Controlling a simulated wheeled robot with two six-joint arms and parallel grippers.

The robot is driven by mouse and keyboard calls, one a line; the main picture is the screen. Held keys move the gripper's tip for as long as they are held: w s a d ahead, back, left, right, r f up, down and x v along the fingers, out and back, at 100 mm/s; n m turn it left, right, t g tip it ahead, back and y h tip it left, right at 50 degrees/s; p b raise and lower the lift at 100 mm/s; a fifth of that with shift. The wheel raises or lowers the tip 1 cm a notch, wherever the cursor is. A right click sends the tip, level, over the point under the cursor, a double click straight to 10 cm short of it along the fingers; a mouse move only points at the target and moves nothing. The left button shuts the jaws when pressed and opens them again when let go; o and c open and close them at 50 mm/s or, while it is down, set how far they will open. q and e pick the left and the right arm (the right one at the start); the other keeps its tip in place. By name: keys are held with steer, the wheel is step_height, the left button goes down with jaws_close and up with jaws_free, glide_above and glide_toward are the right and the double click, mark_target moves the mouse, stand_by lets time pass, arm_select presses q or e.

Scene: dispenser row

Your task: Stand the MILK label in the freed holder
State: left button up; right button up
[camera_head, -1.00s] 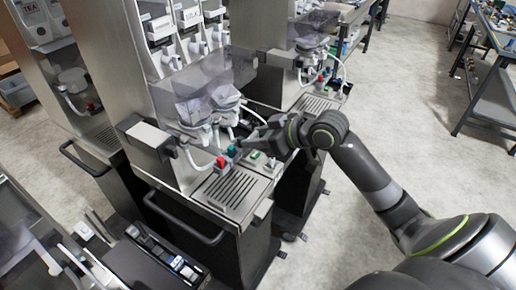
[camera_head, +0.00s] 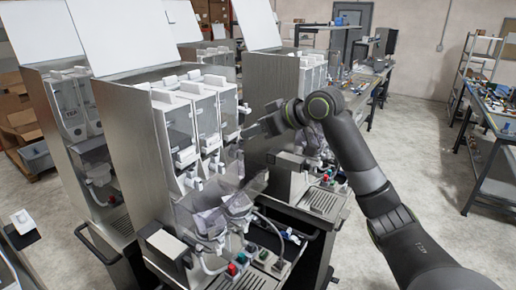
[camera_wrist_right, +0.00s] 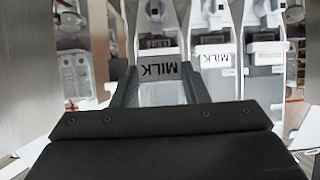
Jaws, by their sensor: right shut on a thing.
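My right gripper (camera_head: 248,130) is raised in front of the upper dispenser fronts in the head view. One holder bears another lettered label (camera_wrist_right: 215,60). To its right is a white dispenser front (camera_wrist_right: 265,48) on which I read no lettering. I cannot tell for certain which holder is the freed one. My left gripper is not in view.
The steel dispenser cabinet (camera_head: 125,125) has a tall side wall left of the white canisters (camera_head: 210,105). Clear hoods and spouts (camera_head: 215,218) jut out below the gripper. Another dispenser unit stands behind. The floor (camera_head: 425,130) at right is open, before a workbench (camera_head: 490,165).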

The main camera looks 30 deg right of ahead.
mark_target(230, 129)
steer(key=shift+w+a+r, duration=0.1)
steer(key=shift+w+a, duration=0.35)
steer(key=shift+w, duration=0.4)
steer(key=shift+w+a+r, duration=0.1)
steer(key=shift+w+a, duration=0.4)
steer(key=shift+w, duration=0.35)
steer(key=shift+w+a+r, duration=0.1)
steer(key=shift+w+a, duration=0.35)
steer(key=shift+w, duration=0.4)
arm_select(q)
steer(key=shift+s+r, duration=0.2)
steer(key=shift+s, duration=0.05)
arm_select(e)
steer(key=shift+r, duration=0.1)
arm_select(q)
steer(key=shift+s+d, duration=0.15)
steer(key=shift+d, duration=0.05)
arm_select(e)
steer(key=shift+a+r, duration=0.1)
steer(key=shift+r, duration=0.05)
steer(key=shift+f, duration=0.3)
steer(key=shift+s+f, duration=0.1)
steer(key=shift+f, duration=0.35)
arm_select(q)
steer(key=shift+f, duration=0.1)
arm_select(e)
steer(key=o, duration=1)
steer(key=shift+f, duration=0.1)
